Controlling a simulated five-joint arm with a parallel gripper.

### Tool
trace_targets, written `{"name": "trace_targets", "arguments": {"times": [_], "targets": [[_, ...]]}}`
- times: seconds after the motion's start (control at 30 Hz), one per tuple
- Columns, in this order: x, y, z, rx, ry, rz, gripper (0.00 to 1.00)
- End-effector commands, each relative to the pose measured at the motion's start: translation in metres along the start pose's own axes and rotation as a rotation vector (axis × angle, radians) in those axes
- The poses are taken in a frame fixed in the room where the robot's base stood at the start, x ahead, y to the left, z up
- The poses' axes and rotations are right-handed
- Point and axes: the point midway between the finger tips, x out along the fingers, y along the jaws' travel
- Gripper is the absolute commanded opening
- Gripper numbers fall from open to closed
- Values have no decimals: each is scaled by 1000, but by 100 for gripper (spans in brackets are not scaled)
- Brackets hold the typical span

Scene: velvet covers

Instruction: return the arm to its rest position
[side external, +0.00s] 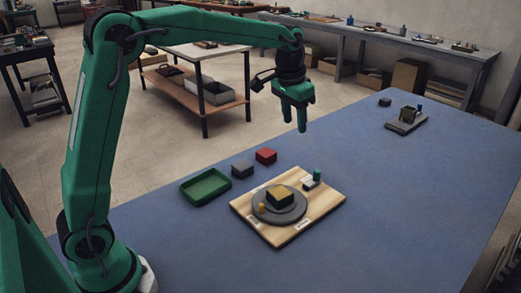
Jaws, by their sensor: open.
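My gripper (302,123) hangs from the end of my green arm, fingers pointing down, high above the blue table. It is open and nothing shows between its fingers. Below it and a little to the left in the picture is a wooden board (318,220) with a round grey plate (294,215) on it. A block with a yellowish top (280,196) sits on the plate, beside a small yellow peg (261,208). My gripper is apart from all of these.
A green tray (206,187), a grey block (242,170) and a red block (266,156) lie left of the board. A small green cylinder (317,175) stands on the board. A grey stand (407,122) is at the far right.

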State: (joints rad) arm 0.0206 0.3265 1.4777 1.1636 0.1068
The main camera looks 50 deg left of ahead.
Motion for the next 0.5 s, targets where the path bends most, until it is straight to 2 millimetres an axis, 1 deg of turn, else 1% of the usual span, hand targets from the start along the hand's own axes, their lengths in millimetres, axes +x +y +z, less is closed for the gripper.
{"name": "trace_targets", "arguments": {"times": [0.03, 0.2, 0.37, 0.5], "targets": [[-10, 0, 9, -4, 14, -2, 43], [-32, 3, 40, -20, 52, -6, 43], [-49, 5, 71, -34, 88, -9, 43], [-60, 8, 100, -46, 119, -12, 43]]}}
